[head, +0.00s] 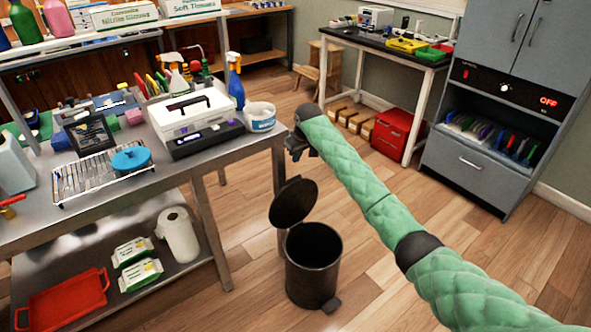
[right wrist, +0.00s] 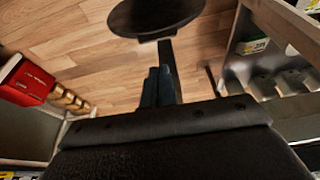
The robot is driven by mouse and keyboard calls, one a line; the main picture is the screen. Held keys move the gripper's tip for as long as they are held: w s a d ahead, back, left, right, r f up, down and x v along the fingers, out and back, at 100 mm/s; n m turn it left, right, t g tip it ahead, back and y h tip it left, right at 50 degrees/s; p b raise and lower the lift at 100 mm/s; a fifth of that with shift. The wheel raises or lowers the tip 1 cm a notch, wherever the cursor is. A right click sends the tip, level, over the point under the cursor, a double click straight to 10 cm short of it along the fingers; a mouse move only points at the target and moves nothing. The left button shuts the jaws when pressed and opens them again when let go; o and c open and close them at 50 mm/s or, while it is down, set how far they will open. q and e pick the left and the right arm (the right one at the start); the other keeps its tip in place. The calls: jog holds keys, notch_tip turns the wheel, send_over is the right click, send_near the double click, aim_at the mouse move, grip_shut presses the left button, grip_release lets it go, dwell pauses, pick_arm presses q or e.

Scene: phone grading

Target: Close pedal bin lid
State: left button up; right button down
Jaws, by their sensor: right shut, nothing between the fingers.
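The black pedal bin (head: 313,268) stands on the wooden floor beside the steel table's right end. Its round lid (head: 293,202) is raised and tilted up at the back, leaving the bin's mouth open. The pedal (head: 331,305) shows at its front base. My right gripper (head: 297,150) is above the lid, near the table edge, apart from it and shut with nothing in it. In the right wrist view the gripper's fingers (right wrist: 160,86) point toward a dark round shape (right wrist: 155,15), which looks like the lid. My left gripper is not in view.
The steel table (head: 110,205) carries a white case (head: 192,113), a spray bottle (head: 236,82) and a white tub (head: 261,117) near its right corner. Its leg (head: 279,190) stands close behind the bin. A red box (head: 392,133) sits farther back. Floor right of the bin is clear.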

jog(key=x, duration=1)
jog(key=shift+d, duration=0.1)
jog(key=shift+s, duration=0.1)
